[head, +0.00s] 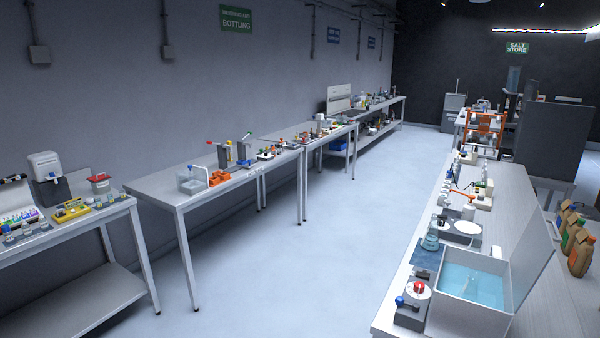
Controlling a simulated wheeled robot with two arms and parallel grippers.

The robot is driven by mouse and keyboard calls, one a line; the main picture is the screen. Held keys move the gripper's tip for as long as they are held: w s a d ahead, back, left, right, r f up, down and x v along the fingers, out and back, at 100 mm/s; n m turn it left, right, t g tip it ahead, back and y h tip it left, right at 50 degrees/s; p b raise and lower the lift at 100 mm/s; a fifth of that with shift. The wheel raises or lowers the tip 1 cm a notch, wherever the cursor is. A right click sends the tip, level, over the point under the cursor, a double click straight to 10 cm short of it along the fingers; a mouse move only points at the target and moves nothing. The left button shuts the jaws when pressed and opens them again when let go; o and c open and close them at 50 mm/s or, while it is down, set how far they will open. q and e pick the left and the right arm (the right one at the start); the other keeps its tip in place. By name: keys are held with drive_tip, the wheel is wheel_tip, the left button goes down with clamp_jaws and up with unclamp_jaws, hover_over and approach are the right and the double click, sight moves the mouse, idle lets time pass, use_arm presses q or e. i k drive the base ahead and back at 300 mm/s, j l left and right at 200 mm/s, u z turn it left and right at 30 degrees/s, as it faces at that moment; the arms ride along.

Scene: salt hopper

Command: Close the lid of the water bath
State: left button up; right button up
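The water bath (462,311) is a pale grey box with blue water in it, near the front end of the long bench at the right. Its lid (521,255) is a translucent panel standing up at the bath's right side, tilted back, so the bath is open. Neither of my grippers shows in the head view.
The right bench (500,205) also holds a grey unit with a red knob and a blue-tipped lever (413,301) left of the bath, and a flask (431,241) behind it. The floor (310,240) between the benches is clear.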

sight(535, 246)
drive_tip(key=k+l+z, duration=0.15)
drive_tip(key=l, duration=0.25)
drive_tip(key=k+l+z, duration=0.15)
drive_tip(key=l, duration=0.3)
drive_tip(key=l+z, duration=0.1)
drive_tip(key=l, duration=0.35)
drive_tip(key=k+l+z, duration=0.15)
drive_tip(key=l, duration=0.3)
